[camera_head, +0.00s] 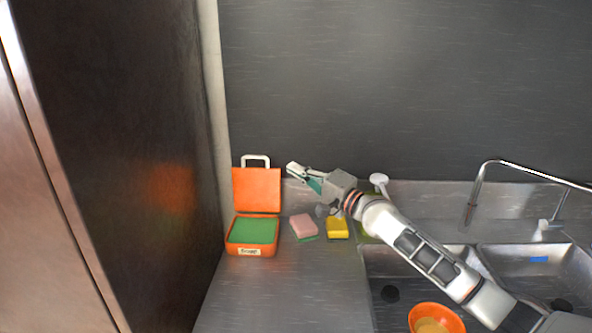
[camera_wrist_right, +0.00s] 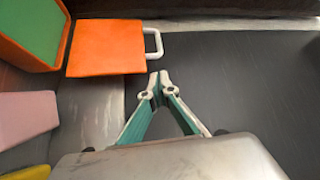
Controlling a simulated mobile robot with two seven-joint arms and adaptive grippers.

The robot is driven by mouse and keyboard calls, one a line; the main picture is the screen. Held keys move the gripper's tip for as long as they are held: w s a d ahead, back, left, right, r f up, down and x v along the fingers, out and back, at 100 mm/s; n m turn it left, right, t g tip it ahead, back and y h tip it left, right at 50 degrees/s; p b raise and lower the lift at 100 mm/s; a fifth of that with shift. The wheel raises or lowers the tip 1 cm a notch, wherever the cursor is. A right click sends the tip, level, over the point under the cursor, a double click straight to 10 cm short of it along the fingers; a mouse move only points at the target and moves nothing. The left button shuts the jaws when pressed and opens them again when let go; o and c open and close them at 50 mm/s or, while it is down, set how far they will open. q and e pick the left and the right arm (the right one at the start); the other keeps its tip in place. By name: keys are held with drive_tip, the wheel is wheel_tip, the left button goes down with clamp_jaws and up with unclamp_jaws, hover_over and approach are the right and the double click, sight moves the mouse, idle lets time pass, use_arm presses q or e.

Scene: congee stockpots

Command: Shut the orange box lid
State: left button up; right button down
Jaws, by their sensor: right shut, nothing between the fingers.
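The orange box (camera_head: 253,249) stands on the steel counter at the left, near the dark wall, with green filling inside and a small label on its front. Its orange lid (camera_head: 257,190) is open and stands upright at the back, with a white handle (camera_head: 255,160) on top. My right gripper (camera_head: 291,167) is shut and empty, just to the right of the lid and at about its upper height. In the right wrist view, the fingertips (camera_wrist_right: 158,78) are close to the lid (camera_wrist_right: 106,48) and its handle (camera_wrist_right: 155,43), apart from both. My left gripper is not in view.
A pink sponge (camera_head: 304,226) and a yellow sponge (camera_head: 337,227) lie right of the box. The sink with a faucet (camera_head: 475,195) is farther right, with an orange bowl (camera_head: 436,315) in it. The counter in front of the box is clear.

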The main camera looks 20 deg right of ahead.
drive_tip(key=shift+b+x, duration=1.35)
drive_tip(key=shift+x, duration=2.55)
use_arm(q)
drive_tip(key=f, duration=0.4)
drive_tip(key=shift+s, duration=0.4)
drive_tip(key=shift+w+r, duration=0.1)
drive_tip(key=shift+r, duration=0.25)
